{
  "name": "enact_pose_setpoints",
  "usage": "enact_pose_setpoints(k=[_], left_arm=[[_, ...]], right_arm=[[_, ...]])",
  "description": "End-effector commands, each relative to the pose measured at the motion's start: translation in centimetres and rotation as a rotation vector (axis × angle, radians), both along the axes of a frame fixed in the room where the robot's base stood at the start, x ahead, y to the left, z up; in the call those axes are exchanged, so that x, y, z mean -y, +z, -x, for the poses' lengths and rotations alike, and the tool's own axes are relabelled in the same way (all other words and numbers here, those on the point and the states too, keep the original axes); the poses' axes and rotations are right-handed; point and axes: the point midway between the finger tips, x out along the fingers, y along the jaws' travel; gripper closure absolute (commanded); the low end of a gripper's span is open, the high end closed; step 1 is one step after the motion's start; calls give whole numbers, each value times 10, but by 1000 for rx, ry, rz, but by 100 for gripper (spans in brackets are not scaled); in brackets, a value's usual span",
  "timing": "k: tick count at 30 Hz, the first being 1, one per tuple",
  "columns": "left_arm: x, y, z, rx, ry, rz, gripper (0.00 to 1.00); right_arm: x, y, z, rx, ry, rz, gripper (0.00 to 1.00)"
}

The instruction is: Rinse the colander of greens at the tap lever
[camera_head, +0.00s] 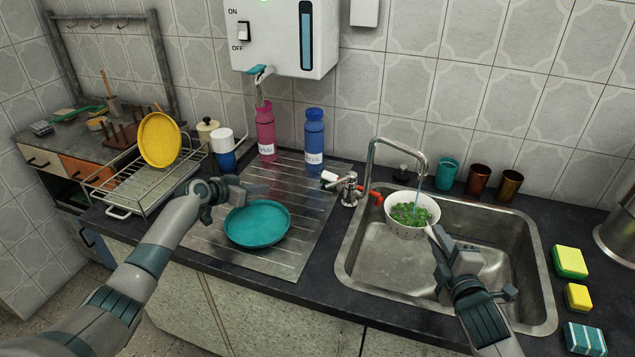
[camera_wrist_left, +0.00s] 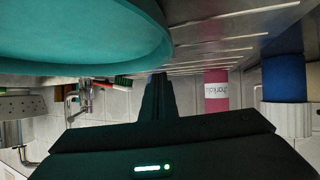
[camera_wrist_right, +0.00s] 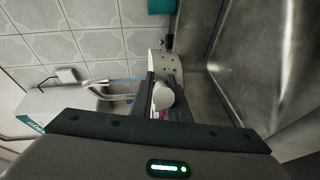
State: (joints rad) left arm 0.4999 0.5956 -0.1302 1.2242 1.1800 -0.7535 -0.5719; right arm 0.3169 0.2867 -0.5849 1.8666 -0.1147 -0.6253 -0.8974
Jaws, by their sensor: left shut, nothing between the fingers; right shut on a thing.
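The white colander (camera_head: 412,228) holds chopped greens (camera_head: 408,213) and is over the back left of the steel sink, under the spout (camera_head: 422,165). A thin bluish stream of water (camera_head: 418,192) runs from the spout into it. My right gripper (camera_head: 436,236) is shut on the colander's front right rim; the holed colander wall (camera_wrist_right: 175,66) shows between its fingers in the right wrist view. The tap body with its lever (camera_head: 349,190) stands left of the colander, with a red part beside it. My left gripper (camera_head: 246,188) is shut and empty above the drainboard, left of the tap.
A teal plate (camera_head: 257,224) lies on the drainboard close to my left gripper. Pink (camera_head: 265,135) and blue (camera_head: 314,138) bottles stand behind. Several tumblers (camera_head: 478,180) line the sink's back edge. Sponges (camera_head: 570,262) lie at right. The sink's front is free.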

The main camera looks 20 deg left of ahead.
Motion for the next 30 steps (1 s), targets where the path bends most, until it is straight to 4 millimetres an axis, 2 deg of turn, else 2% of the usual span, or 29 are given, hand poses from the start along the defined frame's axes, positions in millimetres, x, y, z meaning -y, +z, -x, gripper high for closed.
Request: enact_pose_setpoints(k=[3,9,15,21,30], left_arm=[[19,9,5,-87,15,295,100],[51,37,17,-231,-7,767,100],[69,66,27,-331,-58,1080,100],[74,79,32,-369,-86,1193,100],[74,79,32,-371,-87,1198,100]], right_arm=[[0,2,0,3,1,-1,100],[0,1,0,3,1,-1,100],[0,1,0,3,1,-1,100],[0,2,0,3,1,-1,100],[0,2,0,3,1,-1,100]])
